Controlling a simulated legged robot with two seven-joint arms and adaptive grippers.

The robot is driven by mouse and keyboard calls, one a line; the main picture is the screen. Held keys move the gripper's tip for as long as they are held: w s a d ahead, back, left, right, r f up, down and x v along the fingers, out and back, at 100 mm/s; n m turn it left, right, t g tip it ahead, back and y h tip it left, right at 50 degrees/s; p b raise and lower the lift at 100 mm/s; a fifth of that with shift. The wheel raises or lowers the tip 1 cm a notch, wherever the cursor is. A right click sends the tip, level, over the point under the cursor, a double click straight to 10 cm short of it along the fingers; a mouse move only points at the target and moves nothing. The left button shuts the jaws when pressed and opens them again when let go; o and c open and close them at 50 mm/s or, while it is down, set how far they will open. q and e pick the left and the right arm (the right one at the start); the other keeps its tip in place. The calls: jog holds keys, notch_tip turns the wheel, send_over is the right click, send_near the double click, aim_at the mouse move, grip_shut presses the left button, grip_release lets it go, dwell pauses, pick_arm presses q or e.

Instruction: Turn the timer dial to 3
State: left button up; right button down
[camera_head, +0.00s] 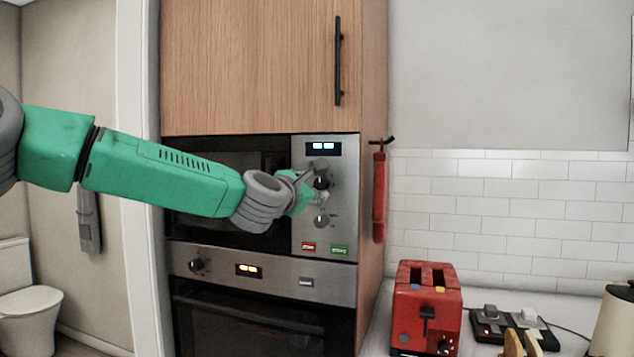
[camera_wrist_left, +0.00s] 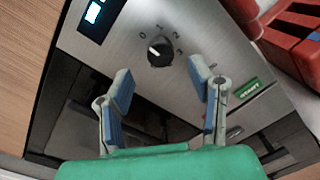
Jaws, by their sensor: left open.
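The black dial (camera_wrist_left: 160,52) sits on the steel control panel (camera_wrist_left: 195,25), ringed by small printed numbers; 0, 1 and 2 can be read. Its white mark points up-left, close to the 0. In the head view the dial (camera_head: 321,183) is partly covered by my left gripper (camera_head: 319,180), which is at the panel. In the left wrist view my left gripper (camera_wrist_left: 159,68) is open, with blue-padded fingers spread on either side below the dial. Nothing is between the fingers, and I see no contact with the dial. My right gripper is not in view.
A lit display (camera_head: 323,148) is above the dial. A second knob (camera_head: 321,220) and red (camera_head: 308,246) and green (camera_head: 339,250) buttons are below. A fire extinguisher (camera_head: 379,195) hangs right of the panel. A red toaster (camera_head: 427,305) stands on the counter.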

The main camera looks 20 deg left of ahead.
aim_at(319, 183)
pick_arm(q)
jog(key=w, duration=0.2)
jog(key=w+d, duration=0.1)
jog(key=w, duration=0.1)
jog(key=shift+w+d+p, duration=0.15)
jog(key=shift+w+p, duration=0.05)
jog(key=shift+p, duration=0.2)
jog(key=shift+a+f, duration=0.1)
jog(key=shift+a, duration=0.65)
jog(key=shift+w+d, duration=0.1)
jog(key=shift+d, duration=0.05)
grip_shut()
jog(key=shift+d+r, duration=0.2)
